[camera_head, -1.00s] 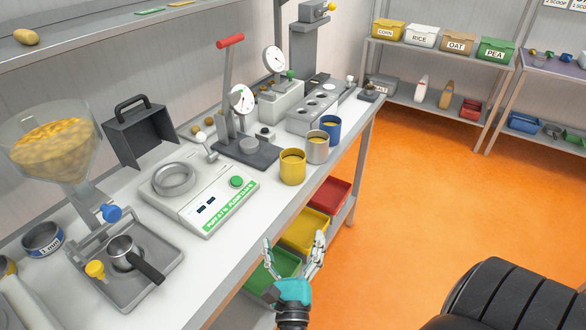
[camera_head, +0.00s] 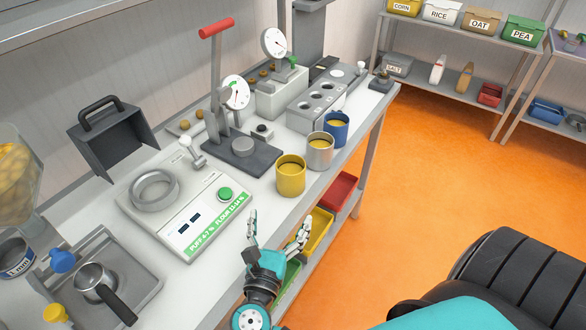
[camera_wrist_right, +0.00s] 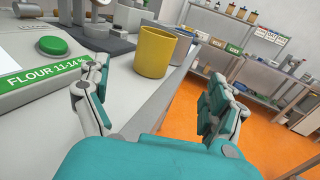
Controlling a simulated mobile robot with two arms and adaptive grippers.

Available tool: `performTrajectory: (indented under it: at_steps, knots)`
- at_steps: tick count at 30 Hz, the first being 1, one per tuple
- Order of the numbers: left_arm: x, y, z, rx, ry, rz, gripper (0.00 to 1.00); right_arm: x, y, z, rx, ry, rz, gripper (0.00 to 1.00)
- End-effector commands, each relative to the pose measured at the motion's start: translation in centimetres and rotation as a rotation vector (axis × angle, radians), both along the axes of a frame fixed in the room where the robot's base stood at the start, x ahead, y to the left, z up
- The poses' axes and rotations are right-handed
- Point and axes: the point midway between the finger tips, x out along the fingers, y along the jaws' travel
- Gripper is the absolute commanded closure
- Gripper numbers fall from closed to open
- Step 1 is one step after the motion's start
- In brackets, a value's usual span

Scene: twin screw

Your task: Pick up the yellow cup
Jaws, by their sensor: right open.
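The yellow cup (camera_head: 290,176) stands upright on the workbench near its front edge, with yellow content inside. It also shows in the right wrist view (camera_wrist_right: 154,52), ahead of and between the fingers. My right gripper (camera_head: 277,236) is open and empty, in front of the bench edge and short of the cup, apart from it. In the wrist view its two fingers (camera_wrist_right: 160,92) are spread wide. My left gripper is not in view.
A grey cup (camera_head: 320,153) and a blue cup (camera_head: 337,128) stand just behind the yellow cup. A scale (camera_head: 180,212) with a green button lies to its left. A lever press (camera_head: 240,155) stands behind. Colored bins (camera_head: 318,232) sit below the bench. Orange floor is open to the right.

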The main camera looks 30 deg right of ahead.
Motion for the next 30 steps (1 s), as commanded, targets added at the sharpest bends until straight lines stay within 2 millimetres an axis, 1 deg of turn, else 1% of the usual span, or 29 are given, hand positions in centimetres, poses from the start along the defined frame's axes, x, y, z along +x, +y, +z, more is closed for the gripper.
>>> performTrajectory:
  at_steps: [1,6,9,12,15,19,22,26,30]
  knots:
    - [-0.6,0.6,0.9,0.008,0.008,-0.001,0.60,0.8,-0.9,0.6,-0.005,-0.002,-0.002,0.06]
    - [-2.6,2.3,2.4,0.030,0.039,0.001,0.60,3.5,-3.6,0.7,-0.007,-0.001,0.000,0.06]
    - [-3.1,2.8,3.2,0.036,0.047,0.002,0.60,5.0,-5.1,0.7,-0.006,-0.002,-0.001,0.06]
    - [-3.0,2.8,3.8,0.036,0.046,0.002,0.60,6.3,-6.3,0.5,-0.006,-0.001,0.000,0.06]
    - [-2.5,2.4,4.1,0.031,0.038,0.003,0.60,7.1,-7.1,0.3,-0.003,0.000,0.000,0.06]
    - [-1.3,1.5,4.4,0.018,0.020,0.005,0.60,7.5,-7.6,0.2,-0.003,-0.001,0.000,0.06]
    - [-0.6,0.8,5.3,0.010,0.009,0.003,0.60,8.4,-8.1,0.6,-0.003,-0.001,0.000,0.06]
    - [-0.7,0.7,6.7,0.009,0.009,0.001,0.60,10.1,-9.2,1.0,-0.005,-0.001,-0.001,0.06]
    - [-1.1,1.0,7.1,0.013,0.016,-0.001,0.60,11.3,-10.4,0.6,-0.003,0.000,-0.001,0.06]
